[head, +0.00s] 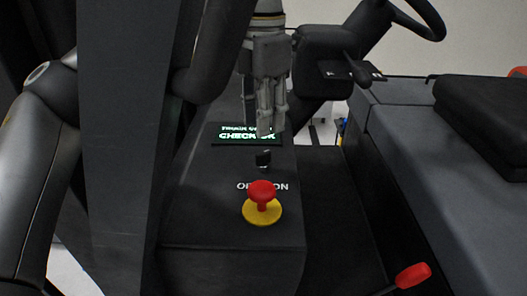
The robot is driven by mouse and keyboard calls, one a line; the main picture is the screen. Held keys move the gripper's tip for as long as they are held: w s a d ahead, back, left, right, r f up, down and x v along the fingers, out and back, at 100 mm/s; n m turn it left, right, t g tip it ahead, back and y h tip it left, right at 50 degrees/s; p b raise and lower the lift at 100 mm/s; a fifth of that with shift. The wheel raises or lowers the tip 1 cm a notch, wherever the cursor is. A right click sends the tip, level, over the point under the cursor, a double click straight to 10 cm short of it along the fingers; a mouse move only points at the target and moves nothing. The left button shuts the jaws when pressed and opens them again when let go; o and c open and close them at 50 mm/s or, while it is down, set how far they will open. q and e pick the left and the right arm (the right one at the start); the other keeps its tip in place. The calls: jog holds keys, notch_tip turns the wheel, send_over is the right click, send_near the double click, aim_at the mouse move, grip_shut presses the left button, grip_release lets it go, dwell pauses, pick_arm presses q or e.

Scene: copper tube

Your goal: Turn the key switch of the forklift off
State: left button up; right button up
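The key switch (263,157) is a small black key standing on the dark console. White OFF and ON lettering (273,186) sits just below it in the picture, partly covered by the red button. The key's exact angle is hard to read against the dark panel. My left gripper (267,132) points down in the head view, with its fingertips just above the key in the picture and apart from it. The fingers overlap in this view, so their opening cannot be told. Nothing shows held in them. My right gripper is not in view.
A red mushroom button (262,191) on a yellow base (262,211) stands close in front of the key. A lit display (246,134) lies behind it. The steering wheel (425,20), black seat (490,110) and red-knobbed lever (412,276) are to the right.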

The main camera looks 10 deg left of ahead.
aim_at(263, 152)
pick_arm(q)
notch_tip(263, 152, down, 8)
jog(key=shift+r+p, duration=0.1)
jog(key=shift+p, duration=0.55)
grip_shut()
